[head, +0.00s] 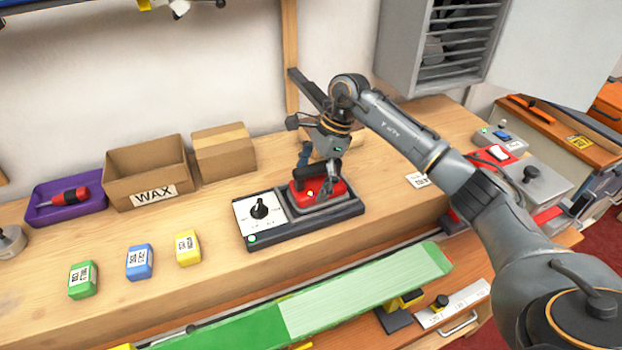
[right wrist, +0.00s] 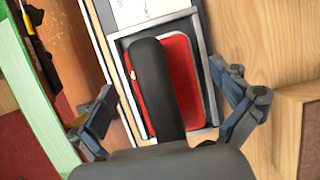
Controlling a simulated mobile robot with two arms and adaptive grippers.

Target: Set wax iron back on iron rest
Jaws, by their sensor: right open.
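The wax iron (head: 332,187), red with a black handle, sits on the iron rest (head: 345,210), a dark base with a white dial panel at its left end. In the right wrist view the iron's red body (right wrist: 187,75) lies inside the rest's pale metal frame (right wrist: 204,60). My right gripper (head: 318,180) is over the iron. In the right wrist view its fingers (right wrist: 165,110) are spread wide, one on each side of the iron, with visible gaps to the handle. My left gripper is not in view.
Green, blue and yellow wax blocks (head: 139,262) stand left of the rest. Behind are a WAX box (head: 146,173), a closed carton (head: 224,151) and a purple tray (head: 66,212). A green ski (head: 350,289) runs along the front. Bare bench lies between the blocks and rest.

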